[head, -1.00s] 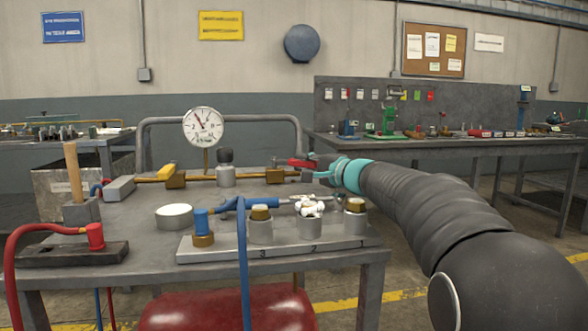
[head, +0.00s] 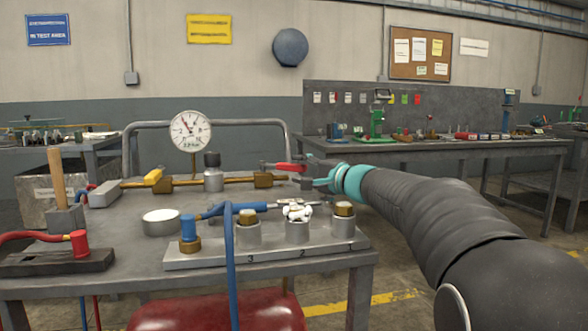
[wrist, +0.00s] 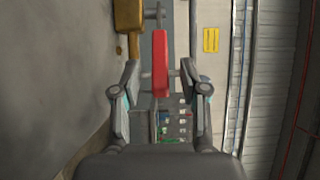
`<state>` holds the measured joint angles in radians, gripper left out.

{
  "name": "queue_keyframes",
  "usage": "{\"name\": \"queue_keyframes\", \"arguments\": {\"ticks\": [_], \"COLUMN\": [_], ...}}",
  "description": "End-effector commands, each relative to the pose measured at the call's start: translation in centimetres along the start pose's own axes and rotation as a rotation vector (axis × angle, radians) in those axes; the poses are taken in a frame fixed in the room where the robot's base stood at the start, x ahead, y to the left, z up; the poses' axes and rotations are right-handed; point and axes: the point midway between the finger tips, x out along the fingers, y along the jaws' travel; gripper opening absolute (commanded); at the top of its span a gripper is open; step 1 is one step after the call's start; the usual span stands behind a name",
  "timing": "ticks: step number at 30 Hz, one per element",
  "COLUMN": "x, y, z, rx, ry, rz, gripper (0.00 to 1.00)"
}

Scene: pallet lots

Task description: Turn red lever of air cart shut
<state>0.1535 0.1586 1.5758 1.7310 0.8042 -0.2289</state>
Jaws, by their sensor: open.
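The red lever (head: 290,167) sits at the right end of the brass pipe line on the air cart (head: 130,232), lying roughly along the pipe in the head view. My gripper (head: 308,177) is at the lever's right side, near its free end. In the wrist view the red lever (wrist: 160,62) stands between the two open fingers of my gripper (wrist: 160,88), nearer the upper part of the gap. I cannot tell whether either finger touches it. The brass valve body (wrist: 128,28) shows at upper left.
A workbench (head: 430,148) stands behind.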

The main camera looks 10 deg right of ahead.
Motion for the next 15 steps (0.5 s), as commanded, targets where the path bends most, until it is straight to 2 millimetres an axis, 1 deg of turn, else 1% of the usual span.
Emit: {"name": "queue_keyframes", "arguments": {"ticks": [1, 3, 9, 12, 15], "x": [-1.2, -2.6, -6.3, -7.5, -8.3], "y": [-0.1, -0.1, 0.0, 0.0, 0.0], "z": [-0.1, -0.1, -0.1, -0.1, -0.1], "rx": [-0.001, 0.000, 0.001, 0.001, 0.001], "ry": [0.005, 0.005, 0.004, 0.003, 0.004], "rz": [0.000, 0.000, 0.000, -0.001, 0.000], "gripper": [0.44, 0.44, 0.44, 0.44, 0.44]}}
